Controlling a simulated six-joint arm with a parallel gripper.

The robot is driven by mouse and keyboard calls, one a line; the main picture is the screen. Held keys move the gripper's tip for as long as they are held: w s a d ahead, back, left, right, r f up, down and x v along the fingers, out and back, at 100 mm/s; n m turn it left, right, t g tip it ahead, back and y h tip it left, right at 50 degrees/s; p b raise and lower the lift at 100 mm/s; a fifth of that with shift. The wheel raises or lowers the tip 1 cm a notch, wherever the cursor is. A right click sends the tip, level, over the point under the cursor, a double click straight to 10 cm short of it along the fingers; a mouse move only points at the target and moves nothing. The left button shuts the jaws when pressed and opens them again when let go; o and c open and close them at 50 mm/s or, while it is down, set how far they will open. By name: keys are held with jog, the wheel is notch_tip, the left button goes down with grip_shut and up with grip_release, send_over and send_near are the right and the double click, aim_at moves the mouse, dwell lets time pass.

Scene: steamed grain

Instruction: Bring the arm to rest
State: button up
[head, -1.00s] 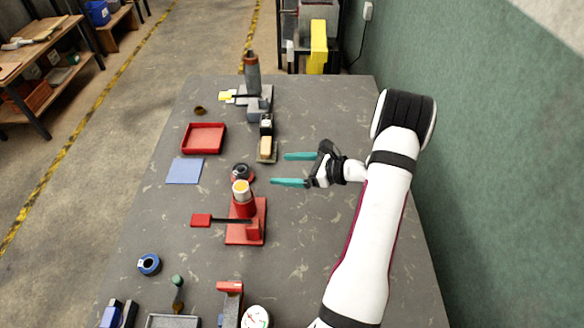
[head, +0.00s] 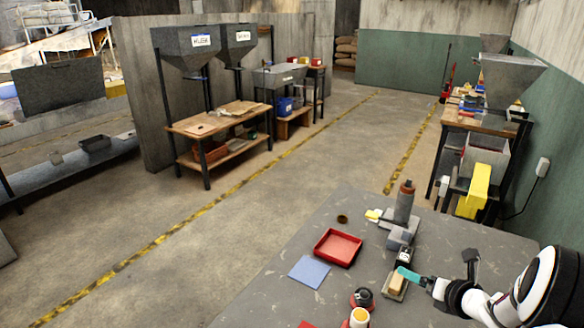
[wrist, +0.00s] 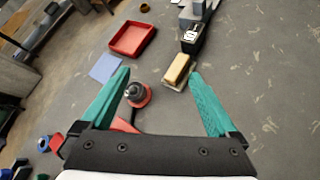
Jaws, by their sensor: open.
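My gripper (wrist: 160,92) is open in the wrist view, with its two teal fingers spread wide and nothing between them but the view of the table below. In the head view my gripper (head: 420,278) is at the lower right, over the right part of the grey table (head: 285,292). One teal finger shows there, its tip beside a tan block (head: 396,283). I cannot tell whether they touch in that view. The tan block also shows in the wrist view (wrist: 177,70), beyond the right fingertip and apart from it.
A red tray (head: 338,247), a blue sheet (head: 309,271) and a grey bottle-like part (head: 404,203) stand on the table. A black and red round piece (head: 362,298) and a red stand with a yellow-topped cup (head: 358,318) are nearer. The green wall (head: 545,190) is at the right.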

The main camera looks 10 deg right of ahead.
jog(key=s+a+r+m+g+h, duration=0.4)
jog(key=a+r+m, duration=0.35)
jog(key=m, duration=0.85)
jog(key=s+a+m+g+y, duration=0.6)
jog(key=s+a+m, duration=1.4)
jog(key=s+a, duration=0.4)
jog(key=a+g, duration=0.1)
jog(key=a, duration=0.2)
jog(key=shift+g, duration=0.3)
